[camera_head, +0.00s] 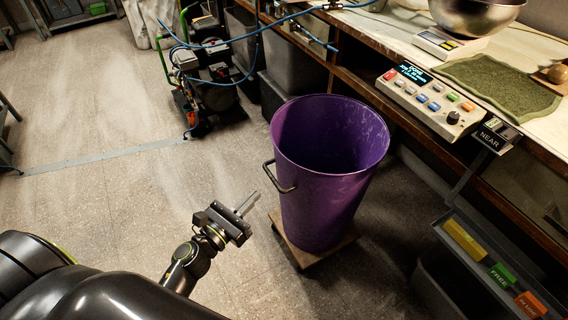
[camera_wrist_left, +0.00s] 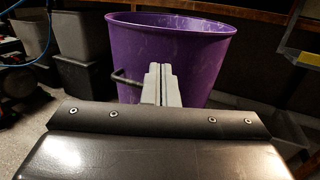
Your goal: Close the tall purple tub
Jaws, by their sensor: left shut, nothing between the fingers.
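The tall purple tub (camera_head: 325,200) stands upright on a low wooden base (camera_head: 312,252) on the floor. Its top is open, with no lid on it, and I see no lid in either view. A dark metal handle (camera_head: 275,178) sticks out from its left side. My left gripper (camera_head: 246,203) is shut and empty, to the left of the tub and apart from it in the head view. In the left wrist view the shut fingers (camera_wrist_left: 161,84) point toward the purple tub (camera_wrist_left: 205,52), in front of its wall near the handle. My right gripper is not in view.
A workbench (camera_head: 400,38) with a button panel (camera_head: 430,100), a green mat (camera_head: 498,84) and a scale with a metal bowl runs along the right. A compressor (camera_head: 210,85) with a blue hose stands behind.

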